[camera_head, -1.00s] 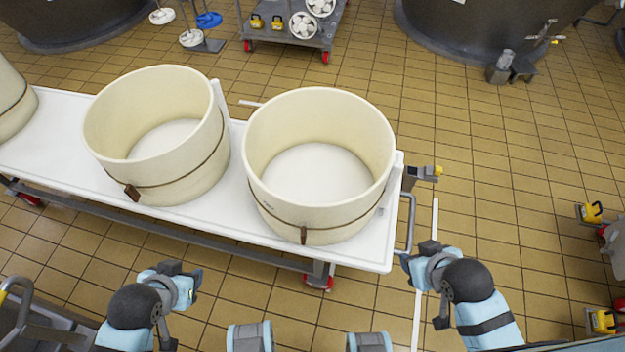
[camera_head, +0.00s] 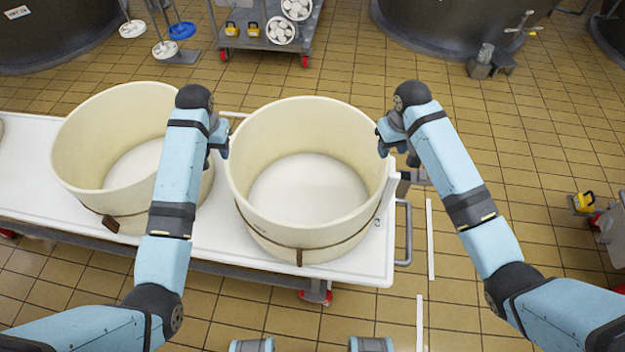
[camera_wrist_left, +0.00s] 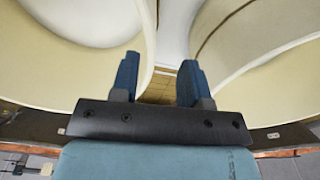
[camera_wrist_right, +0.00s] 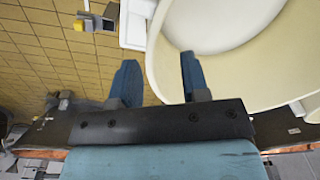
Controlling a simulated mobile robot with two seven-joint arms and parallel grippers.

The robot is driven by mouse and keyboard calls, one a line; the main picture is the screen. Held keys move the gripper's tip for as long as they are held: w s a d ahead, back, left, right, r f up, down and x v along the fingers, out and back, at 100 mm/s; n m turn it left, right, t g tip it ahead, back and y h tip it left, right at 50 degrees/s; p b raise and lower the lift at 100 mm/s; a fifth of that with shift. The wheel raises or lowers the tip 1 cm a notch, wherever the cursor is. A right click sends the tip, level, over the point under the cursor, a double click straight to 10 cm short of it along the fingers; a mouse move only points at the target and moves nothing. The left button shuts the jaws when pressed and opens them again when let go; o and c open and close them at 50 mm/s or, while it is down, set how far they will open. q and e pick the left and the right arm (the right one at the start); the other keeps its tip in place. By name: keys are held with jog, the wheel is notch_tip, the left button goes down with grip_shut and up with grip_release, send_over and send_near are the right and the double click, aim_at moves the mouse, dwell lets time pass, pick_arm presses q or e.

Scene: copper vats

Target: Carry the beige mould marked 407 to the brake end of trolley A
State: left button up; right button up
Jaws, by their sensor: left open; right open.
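A beige round mould (camera_head: 302,240) stands upright at the right end of the white trolley (camera_head: 365,264). Its small side marking is too small to read. My open left gripper (camera_head: 221,140) is at its left rim, in the gap beside a second beige mould (camera_head: 75,195). In the left wrist view, the first mould's rim (camera_wrist_left: 147,45) lies between the fingers (camera_wrist_left: 158,80). My open right gripper (camera_head: 384,142) is at the right rim. In the right wrist view, that rim (camera_wrist_right: 156,55) lies between the fingers (camera_wrist_right: 157,80). I cannot tell contact at either side.
A metal handle (camera_head: 404,235) sticks out at the trolley's right end. A yellow-tipped fitting (camera_wrist_right: 85,20) is beside that end in the right wrist view. A grey cart (camera_head: 265,42) and dark vats (camera_head: 455,35) stand at the back.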

pick_arm(q)
notch_tip(320, 180, up, 3)
send_over(232, 158)
jog(key=w, duration=0.1)
jog(key=shift+a+r, duration=0.15)
jog(key=shift+a, duration=0.05)
pick_arm(e)
jog(key=w+d+r, duration=0.1)
jog(key=w+r, duration=0.2)
jog(key=w, duration=0.2)
jog(key=shift+w+r, duration=0.15)
jog(key=shift+r, duration=0.1)
jog(key=shift+f, duration=0.1)
pick_arm(q)
notch_tip(232, 158, down, 14)
jog(key=shift+r, duration=0.1)
pick_arm(e)
notch_tip(232, 158, down, 14)
jog(key=shift+r, duration=0.2)
pick_arm(q)
grip_shut()
pick_arm(e)
grip_shut()
pick_arm(q)
jog(key=shift+w+r, duration=0.1)
pick_arm(e)
jog(key=shift+r, duration=0.1)
